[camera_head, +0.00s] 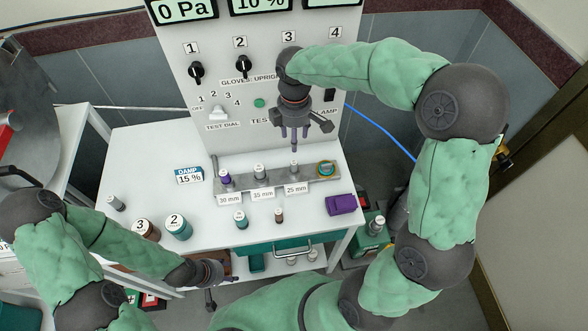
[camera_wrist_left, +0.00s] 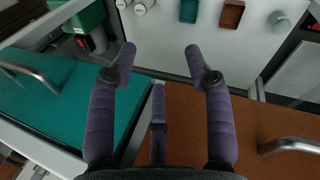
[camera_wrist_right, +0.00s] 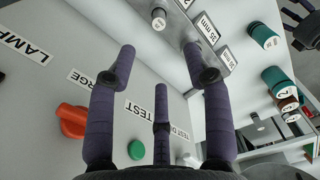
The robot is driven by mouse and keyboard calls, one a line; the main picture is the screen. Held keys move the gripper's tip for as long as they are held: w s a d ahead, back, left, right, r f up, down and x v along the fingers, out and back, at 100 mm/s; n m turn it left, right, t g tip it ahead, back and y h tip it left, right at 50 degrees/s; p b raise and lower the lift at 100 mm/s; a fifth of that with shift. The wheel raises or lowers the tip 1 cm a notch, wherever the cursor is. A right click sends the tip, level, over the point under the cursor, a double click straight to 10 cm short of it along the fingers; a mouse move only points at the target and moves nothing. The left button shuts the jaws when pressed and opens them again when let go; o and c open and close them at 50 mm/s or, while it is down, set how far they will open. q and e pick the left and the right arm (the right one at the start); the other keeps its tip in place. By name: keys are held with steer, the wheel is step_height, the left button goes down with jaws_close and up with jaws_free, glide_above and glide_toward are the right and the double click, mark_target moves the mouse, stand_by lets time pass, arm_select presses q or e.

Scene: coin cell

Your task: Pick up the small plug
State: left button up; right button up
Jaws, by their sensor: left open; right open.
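Several small cylinders stand about the white table. The smallest, a dark brown one with a pale cap (camera_head: 279,216), stands in front of the grey rack (camera_head: 310,176); I cannot tell whether it is the small plug. A teal cylinder (camera_head: 241,220) stands left of it. Grey-topped cylinders stand in the rack, one purple-bodied (camera_head: 225,178), others in the middle (camera_head: 259,171) and right (camera_head: 293,172). My right gripper (camera_head: 295,146) is open and empty above the rack, before the panel. My left gripper (camera_head: 222,284) is open and empty, low at the table's front edge.
Labels reading 30, 35 and 25 mm stand before the rack. A purple block (camera_head: 341,204) lies at right. Larger cylinders numbered 3 (camera_head: 146,229) and 2 (camera_head: 178,228) stand at left. The upright panel (camera_head: 215,70) rises behind. A teal drawer (camera_head: 275,250) is under the front.

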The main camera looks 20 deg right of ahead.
steer(key=b, duration=0.3)
glide_above(294, 162)
step_height(294, 162, down, 4)
steer(key=shift+s+f, duration=0.1)
step_height(294, 162, down, 5)
steer(key=shift+f+b, duration=0.15)
steer(key=shift+b, duration=0.9)
steer(key=shift+f+b, duration=1.25)
steer(key=shift+f, duration=1.4)
steer(key=shift+c, duration=0.3)
jaws_close()
